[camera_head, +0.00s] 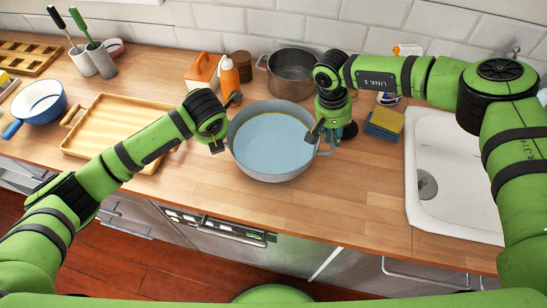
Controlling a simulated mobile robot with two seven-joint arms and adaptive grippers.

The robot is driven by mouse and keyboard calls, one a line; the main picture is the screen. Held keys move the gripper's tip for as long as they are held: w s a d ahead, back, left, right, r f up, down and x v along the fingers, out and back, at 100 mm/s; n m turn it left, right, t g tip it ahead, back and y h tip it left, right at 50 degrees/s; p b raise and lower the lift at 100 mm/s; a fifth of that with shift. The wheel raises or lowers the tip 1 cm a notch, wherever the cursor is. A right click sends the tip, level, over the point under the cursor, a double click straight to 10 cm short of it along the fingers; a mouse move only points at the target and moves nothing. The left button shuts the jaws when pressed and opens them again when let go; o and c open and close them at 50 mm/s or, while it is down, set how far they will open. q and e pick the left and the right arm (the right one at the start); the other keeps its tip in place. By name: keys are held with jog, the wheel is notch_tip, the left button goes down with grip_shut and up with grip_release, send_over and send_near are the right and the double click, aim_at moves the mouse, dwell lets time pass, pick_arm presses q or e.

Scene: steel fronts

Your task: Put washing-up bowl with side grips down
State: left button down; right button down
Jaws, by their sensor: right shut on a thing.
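The washing-up bowl (268,172) is grey outside with a pale blue inside. It is upright over the middle of the wooden worktop (350,205), near its front edge. I cannot tell whether its base touches the wood. My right gripper (322,136) is shut on the bowl's right side grip, which it partly hides. My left gripper (225,124) is at the bowl's left rim, its dark fingertips apart. The bowl's left grip is hidden or too small to make out.
Behind the bowl are an orange bottle (229,78) and a steel pot (292,72). A wooden tray (112,108) lies to the left. Sponges (385,122) and a white sink (455,190) are to the right. Bare worktop lies between bowl and sink.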

pick_arm(q)
jog(key=shift+w+a+f+b, duration=0.1)
jog(key=shift+a+f+b, duration=0.05)
jog(key=shift+f+b, duration=0.4)
pick_arm(e)
jog(key=shift+w+d+f, duration=0.1)
jog(key=shift+d+f, duration=0.1)
jog(key=shift+f, duration=0.35)
pick_arm(q)
jog(key=c, duration=1.2)
grip_release()
pick_arm(e)
jog(key=c, duration=1.2)
grip_release()
pick_arm(q)
jog(key=shift+o, duration=0.2)
jog(key=shift+s, duration=0.25)
pick_arm(e)
jog(key=shift+s+a, duration=0.1)
jog(key=shift+s, duration=0.15)
pick_arm(q)
jog(key=shift+d+r, duration=0.15)
jog(key=shift+d, duration=0.05)
pick_arm(e)
jog(key=shift+a, duration=0.1)
